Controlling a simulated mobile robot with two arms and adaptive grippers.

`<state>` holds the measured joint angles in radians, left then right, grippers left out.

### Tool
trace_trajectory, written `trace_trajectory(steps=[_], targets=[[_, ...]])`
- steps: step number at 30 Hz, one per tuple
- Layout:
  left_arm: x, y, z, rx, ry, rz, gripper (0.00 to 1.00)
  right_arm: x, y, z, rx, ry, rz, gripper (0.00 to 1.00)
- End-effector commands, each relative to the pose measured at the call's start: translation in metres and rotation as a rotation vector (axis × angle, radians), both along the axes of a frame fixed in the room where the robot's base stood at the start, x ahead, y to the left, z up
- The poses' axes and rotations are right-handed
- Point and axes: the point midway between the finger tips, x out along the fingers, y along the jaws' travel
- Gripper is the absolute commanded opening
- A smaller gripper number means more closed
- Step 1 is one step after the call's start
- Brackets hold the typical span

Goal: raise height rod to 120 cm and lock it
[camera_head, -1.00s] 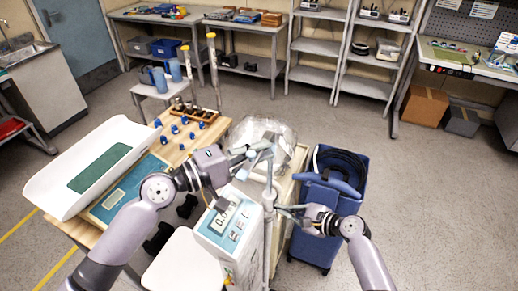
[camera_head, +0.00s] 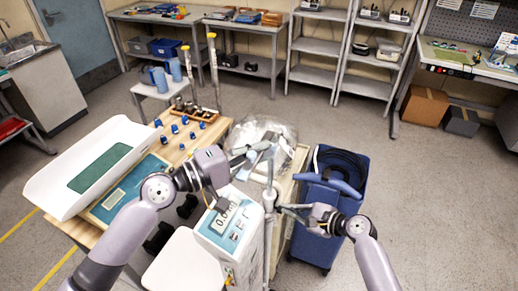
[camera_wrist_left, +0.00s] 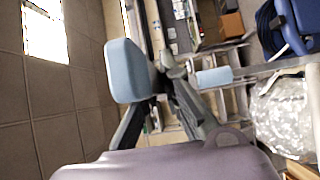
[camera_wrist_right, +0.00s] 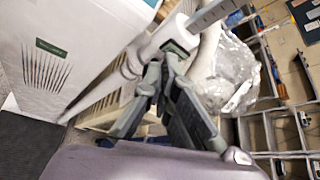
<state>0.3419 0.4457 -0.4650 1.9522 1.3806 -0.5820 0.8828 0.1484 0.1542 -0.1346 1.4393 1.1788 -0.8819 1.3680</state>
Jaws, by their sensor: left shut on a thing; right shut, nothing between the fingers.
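The height rod (camera_head: 269,188) stands upright beside the white scale unit with a display (camera_head: 225,222). My left gripper (camera_head: 262,151) is at its top, shut on the light blue headpiece; its light blue pads (camera_wrist_left: 128,72) show on both sides of the fingers (camera_wrist_left: 180,88) in the left wrist view. My right gripper (camera_head: 285,208) is lower, beside the rod at the collar. Printed marks show on the rod's thin upper part (camera_wrist_right: 212,12); the value is unreadable.
A clear plastic bag (camera_head: 262,134) lies behind the rod. A blue bin (camera_head: 322,240) stands at right. A wooden table (camera_head: 185,143) with blue-topped pieces and a white baby scale tray (camera_head: 70,150) is at left. The floor behind is open.

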Motion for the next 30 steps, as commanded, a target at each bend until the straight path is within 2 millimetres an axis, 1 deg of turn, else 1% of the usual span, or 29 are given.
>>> trace_trajectory(steps=[1,6,12,21,26,30], targets=[[0.000,0.001,0.001,0.000,-0.002,0.002,0.00,-0.003,-0.007,-0.001,-0.003,0.002,-0.001,0.00],[0.001,0.001,0.000,0.000,-0.002,0.002,0.00,-0.011,-0.026,-0.001,-0.003,0.001,0.000,0.00],[0.001,0.001,0.000,0.000,-0.002,0.002,0.00,-0.017,-0.042,-0.001,-0.002,0.001,0.000,0.00],[0.001,0.001,0.000,0.001,-0.002,0.002,0.00,-0.018,-0.043,-0.001,-0.001,0.001,0.000,0.00],[0.001,0.001,0.000,0.000,-0.002,0.003,0.00,-0.028,-0.050,-0.008,0.000,0.004,0.000,0.00],[0.001,0.001,0.000,0.000,-0.002,0.003,0.00,-0.025,-0.044,-0.007,0.001,0.000,0.001,0.00]])
